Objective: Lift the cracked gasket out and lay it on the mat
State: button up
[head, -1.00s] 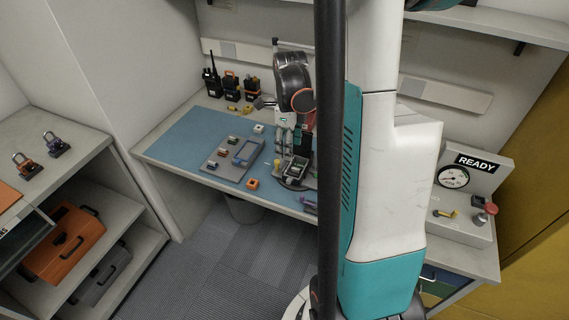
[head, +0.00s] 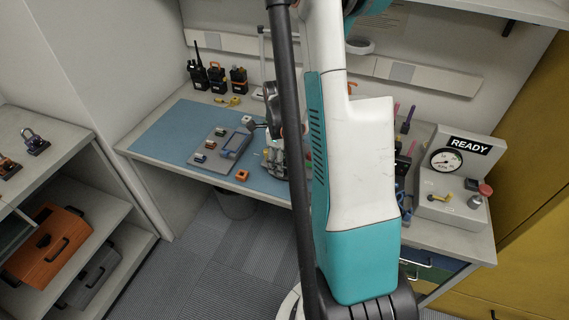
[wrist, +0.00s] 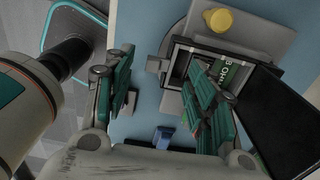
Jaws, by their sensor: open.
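In the wrist view my gripper (wrist: 166,78) is open. Its two green-padded fingers stand apart, and nothing shows held between them. The right finger overlaps an open dark housing (wrist: 176,66) with a green board (wrist: 218,68) inside, on a grey round-ended stand. A dark frame edges the housing's opening; I cannot tell whether it is the cracked gasket. The blue mat (wrist: 143,40) lies under the stand and between the fingers. In the head view the mat (head: 180,132) covers the left part of the bench. My arm and the dark pole hide most of the work spot there.
A grey tray (head: 208,162) with small parts and an orange block (head: 242,175) sit on the mat. Several radios (head: 217,78) stand behind. A gauge panel marked READY (head: 469,147) is at right. A black slab (wrist: 292,105) lies right of the fingers.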

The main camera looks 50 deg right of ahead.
notch_tip(320, 180, down, 2)
jog(key=shift+r, duration=0.1)
jog(key=c, duration=0.8)
jog(key=shift+r, duration=0.1)
jog(key=shift+r, duration=0.2)
jog(key=s+a, duration=0.2)
jog(key=a, duration=0.3)
jog(key=s+a, duration=0.2)
jog(key=a, duration=0.4)
jog(key=s+a+p, duration=0.1)
jog(key=s+a, duration=0.2)
jog(key=a, duration=0.2)
jog(key=shift+a, duration=0.35)
jog(key=shift+r+p, duration=1.35)
jog(key=shift+r, duration=0.65)
